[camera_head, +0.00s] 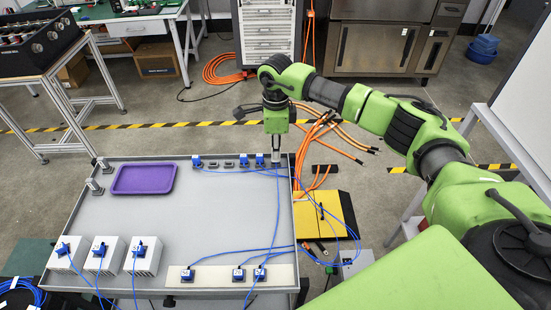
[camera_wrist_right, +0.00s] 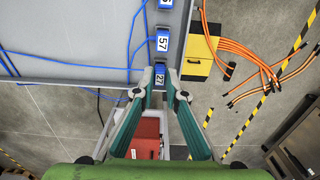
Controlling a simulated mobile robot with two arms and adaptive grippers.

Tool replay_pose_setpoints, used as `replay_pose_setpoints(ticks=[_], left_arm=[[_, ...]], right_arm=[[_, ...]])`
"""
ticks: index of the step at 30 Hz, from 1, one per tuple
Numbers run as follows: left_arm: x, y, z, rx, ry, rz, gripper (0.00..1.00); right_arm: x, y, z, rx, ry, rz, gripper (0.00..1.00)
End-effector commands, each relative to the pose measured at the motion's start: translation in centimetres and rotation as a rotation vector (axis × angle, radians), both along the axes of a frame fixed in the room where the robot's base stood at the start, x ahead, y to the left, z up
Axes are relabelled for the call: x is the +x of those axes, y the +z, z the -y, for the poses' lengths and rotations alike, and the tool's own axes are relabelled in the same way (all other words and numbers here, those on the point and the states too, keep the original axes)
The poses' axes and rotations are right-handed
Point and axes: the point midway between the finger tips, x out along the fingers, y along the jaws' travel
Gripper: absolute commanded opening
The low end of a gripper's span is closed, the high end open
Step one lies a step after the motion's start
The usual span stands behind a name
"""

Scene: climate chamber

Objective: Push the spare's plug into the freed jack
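My right gripper (camera_head: 277,160) points down at the right end of the row along the tray table's far edge. In the wrist view its two teal fingers (camera_wrist_right: 160,82) stand close on both sides of a blue plug marked 27 (camera_wrist_right: 159,77) and appear shut on it. Whether this plug is fully seated is hidden. A blue plug marked 57 (camera_wrist_right: 162,42) stands beside it. In the head view blue plugs (camera_head: 260,159) (camera_head: 244,160) (camera_head: 197,161) stand in the row, with dark, empty-looking jacks (camera_head: 213,164) (camera_head: 229,164) between them. My left gripper is out of view.
A purple tray (camera_head: 145,179) lies on the grey table (camera_head: 210,215). White boxes (camera_head: 146,262) with blue plugs stand at the front left. A pale strip (camera_head: 215,275) with blue plugs lies at the front. Blue cables (camera_head: 276,205) cross the table's right part; its middle is clear.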

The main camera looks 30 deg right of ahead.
Motion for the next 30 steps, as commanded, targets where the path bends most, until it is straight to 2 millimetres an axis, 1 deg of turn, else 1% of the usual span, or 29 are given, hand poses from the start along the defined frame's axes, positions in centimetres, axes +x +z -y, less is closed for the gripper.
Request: replay_pose_setpoints(ticks=[30], left_arm=[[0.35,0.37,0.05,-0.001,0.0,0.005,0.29]], right_arm=[[0.0,0.67,0.02,0.0,0.0,0.0,0.0]])
